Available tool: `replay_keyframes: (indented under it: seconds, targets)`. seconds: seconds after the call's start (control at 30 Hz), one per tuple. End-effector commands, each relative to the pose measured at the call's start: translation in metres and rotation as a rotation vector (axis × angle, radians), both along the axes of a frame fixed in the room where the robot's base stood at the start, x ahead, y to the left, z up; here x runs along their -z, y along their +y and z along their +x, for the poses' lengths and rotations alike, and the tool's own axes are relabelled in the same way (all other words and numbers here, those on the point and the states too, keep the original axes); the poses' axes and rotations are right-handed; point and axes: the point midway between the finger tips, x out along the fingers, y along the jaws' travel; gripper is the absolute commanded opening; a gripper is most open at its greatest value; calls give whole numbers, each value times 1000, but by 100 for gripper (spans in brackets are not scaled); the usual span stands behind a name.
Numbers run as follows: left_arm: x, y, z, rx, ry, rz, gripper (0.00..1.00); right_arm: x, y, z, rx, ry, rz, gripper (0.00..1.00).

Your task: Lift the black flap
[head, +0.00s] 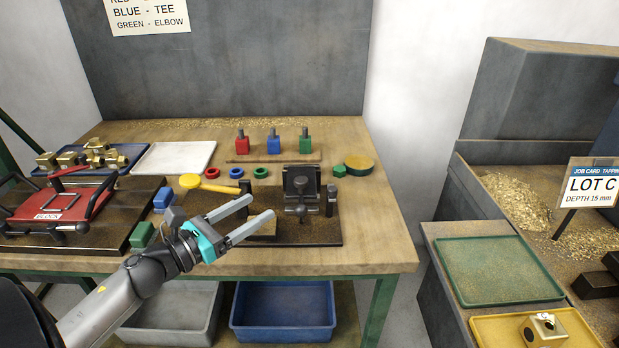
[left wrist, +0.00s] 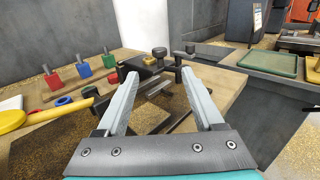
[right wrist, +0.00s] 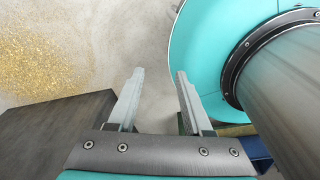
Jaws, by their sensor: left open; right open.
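The black flap (head: 301,182) is a dark plate on the drilling fixture at the right part of the bench; it looks tilted up, with a knobbed handle in front. The fixture stands on a dark base plate (head: 322,232). My left gripper (head: 261,206) is open and empty, its fingers pointing at the fixture from the left, apart from the flap. In the left wrist view the dark fixture parts (left wrist: 151,84) show between and beyond the fingertips; the flap's outline is unclear there. My right gripper (right wrist: 159,72) is open and empty above the floor, away from the bench.
A red-plated fixture (head: 65,198) stands at the left. Red, blue and green pegs (head: 273,143), coloured rings and a yellow paddle (head: 209,185) lie behind my left gripper. A dark post (head: 331,200) stands right of the flap. The bench's right front corner is clear.

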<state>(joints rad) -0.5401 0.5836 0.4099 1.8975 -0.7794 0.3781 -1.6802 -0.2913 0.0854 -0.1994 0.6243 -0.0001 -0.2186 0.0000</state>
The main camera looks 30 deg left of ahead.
Motion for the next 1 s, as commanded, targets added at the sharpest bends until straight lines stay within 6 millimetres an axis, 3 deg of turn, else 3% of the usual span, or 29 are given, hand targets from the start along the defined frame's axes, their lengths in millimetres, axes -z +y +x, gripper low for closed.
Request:
replay_keyframes:
  seconds: [0.2, 0.7, 1.0]
  targets:
    - [-2, -7, 34, 0, -3, 0, 69, 2, -1, -20, 0, 32, -3, 50]
    - [-1, -23, 100, -2, -1, -3, 69, 2, 6, -7, 2, 12, 8, 50]
    - [0, -30, 128, -3, 0, -4, 69, 3, 8, -7, 3, 11, 10, 50]
